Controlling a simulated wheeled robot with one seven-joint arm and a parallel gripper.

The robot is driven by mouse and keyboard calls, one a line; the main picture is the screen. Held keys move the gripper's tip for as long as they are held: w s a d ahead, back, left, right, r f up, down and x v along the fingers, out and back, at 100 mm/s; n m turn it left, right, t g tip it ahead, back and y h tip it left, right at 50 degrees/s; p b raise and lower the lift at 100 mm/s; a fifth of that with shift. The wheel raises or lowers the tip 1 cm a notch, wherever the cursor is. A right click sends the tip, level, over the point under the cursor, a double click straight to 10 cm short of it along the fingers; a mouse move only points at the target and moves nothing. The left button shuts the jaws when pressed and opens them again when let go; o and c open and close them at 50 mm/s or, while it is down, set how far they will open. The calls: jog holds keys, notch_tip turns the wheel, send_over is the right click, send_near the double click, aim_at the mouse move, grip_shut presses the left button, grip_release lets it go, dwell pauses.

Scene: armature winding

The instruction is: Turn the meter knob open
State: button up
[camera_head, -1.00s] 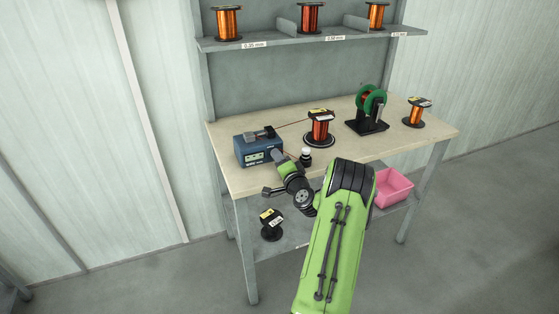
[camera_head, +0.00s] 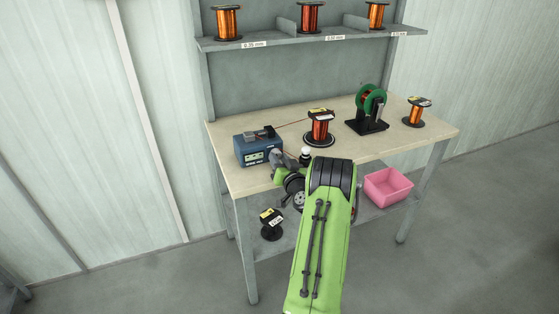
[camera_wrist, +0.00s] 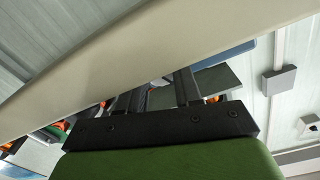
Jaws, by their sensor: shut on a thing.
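The meter (camera_head: 252,153) is a blue box with a lit front display, at the left of the workbench in the head view. My gripper (camera_head: 278,158) is at the meter's front right side, and its fingers reach the front face. The knob is hidden behind my gripper. In the wrist view my gripper (camera_wrist: 160,92) shows two dark fingers with a gap between them. Their tips pass behind the pale bench edge, so the grip itself is hidden. A blue surface, perhaps the meter, shows beyond the right finger. My gripper is shut on what appears to be the knob.
A copper spool (camera_head: 320,129) stands right of the meter, with a small white-topped item (camera_head: 305,154) before it. A green reel stand (camera_head: 368,109) and another spool (camera_head: 417,111) are farther right. A pink bin (camera_head: 388,187) and a dark spool (camera_head: 271,224) sit on the lower shelf.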

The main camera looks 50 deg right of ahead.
jog(key=shift+f+n, duration=0.15)
jog(key=shift+n, duration=1.05)
jog(key=o, duration=1)
jog(key=shift+o, duration=0.2)
jog(key=v, duration=1.5)
jog(key=shift+s+a, duration=0.2)
jog(key=shift+s, duration=0.15)
